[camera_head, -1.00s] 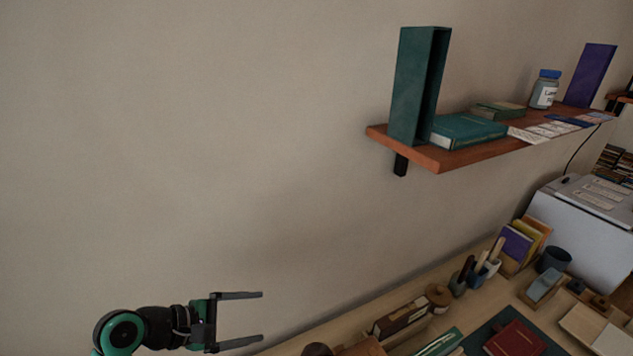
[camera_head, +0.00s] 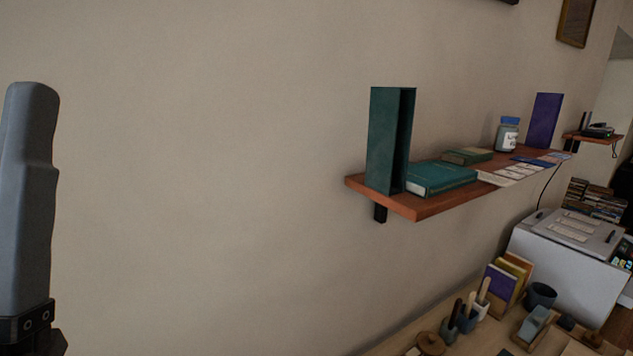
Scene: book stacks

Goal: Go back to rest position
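A large grey finger on a black mount (camera_head: 28,200) stands upright at the left edge, close to the camera. It looks like one finger of my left gripper; the other finger is outside the picture, so its opening does not show. It is far from the shelf and touches nothing visible. My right gripper is not in view.
A wooden wall shelf (camera_head: 428,206) holds a green upright box (camera_head: 386,140), a lying teal book (camera_head: 440,178), a jar (camera_head: 507,135) and a purple book (camera_head: 544,120). Below, a desk carries pen cups (camera_head: 466,318) and a book holder (camera_head: 508,278). The left wall area is clear.

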